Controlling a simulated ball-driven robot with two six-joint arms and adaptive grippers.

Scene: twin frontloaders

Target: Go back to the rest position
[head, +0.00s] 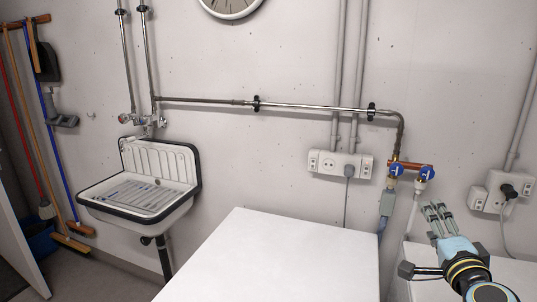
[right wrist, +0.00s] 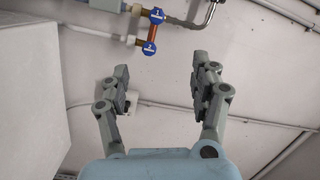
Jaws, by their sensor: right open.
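My right gripper (head: 436,211) is at the lower right of the head view, raised in front of the wall beside the blue-handled water valves. In the right wrist view its two fingers (right wrist: 163,82) stand well apart with nothing between them, so it is open and empty. My left gripper is in neither view.
Two white machine tops stand below: one at bottom centre (head: 285,265), another at right under my right arm (head: 400,291). Blue valves (head: 424,172), sockets (head: 341,164) and pipes line the wall. A sink (head: 140,192) and brooms (head: 52,140) are at left.

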